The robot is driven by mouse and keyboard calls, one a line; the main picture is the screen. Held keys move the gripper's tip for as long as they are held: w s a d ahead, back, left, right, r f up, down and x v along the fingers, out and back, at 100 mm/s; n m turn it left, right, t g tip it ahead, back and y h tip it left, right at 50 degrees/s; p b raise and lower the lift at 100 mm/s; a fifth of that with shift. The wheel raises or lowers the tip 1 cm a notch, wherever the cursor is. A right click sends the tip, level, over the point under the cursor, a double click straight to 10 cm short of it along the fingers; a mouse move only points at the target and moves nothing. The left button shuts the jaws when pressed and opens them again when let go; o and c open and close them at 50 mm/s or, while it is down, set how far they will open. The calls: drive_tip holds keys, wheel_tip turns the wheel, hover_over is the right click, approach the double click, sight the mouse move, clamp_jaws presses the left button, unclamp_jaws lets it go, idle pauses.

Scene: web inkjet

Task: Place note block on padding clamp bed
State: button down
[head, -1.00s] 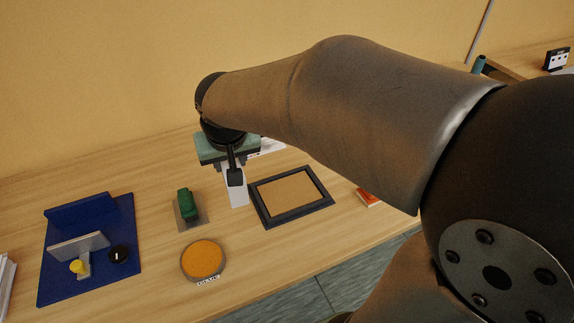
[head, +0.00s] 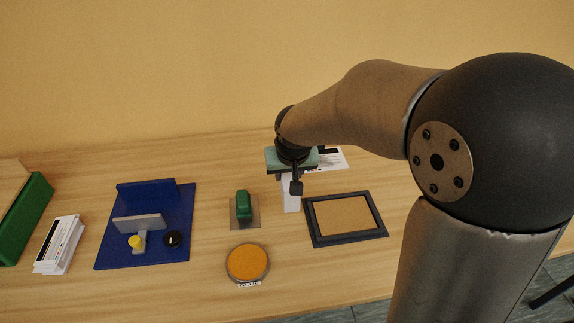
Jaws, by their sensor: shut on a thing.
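My gripper (head: 291,176) has a teal body and points down above the back middle of the table. It is shut on a narrow white block, which I take to be the note block (head: 291,195). The block hangs upright below the jaws, between a green-handled tool and a black frame. Whether its lower end touches the table I cannot tell. The padding clamp bed appears to be the blue plate (head: 115,249) at left, with a raised blue back wall, a grey bar, a yellow knob and a black knob. My gripper is well to its right.
Between block and blue bed stands the green-handled tool (head: 243,205) on a grey plate. In front is a round orange pad (head: 247,262); at right, the black frame (head: 314,232). A paper stack (head: 58,245) and green box (head: 25,220) lie left. Printed paper (head: 330,158) lies behind.

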drive_tip(key=shift+w+a+f, duration=0.1)
drive_tip(key=shift+w+f, duration=0.55)
drive_tip(key=shift+f, duration=1.55)
drive_tip(key=shift+f, duration=0.1)
drive_tip(key=shift+f, duration=0.15)
drive_tip(key=c, duration=0.9)
unclamp_jaws()
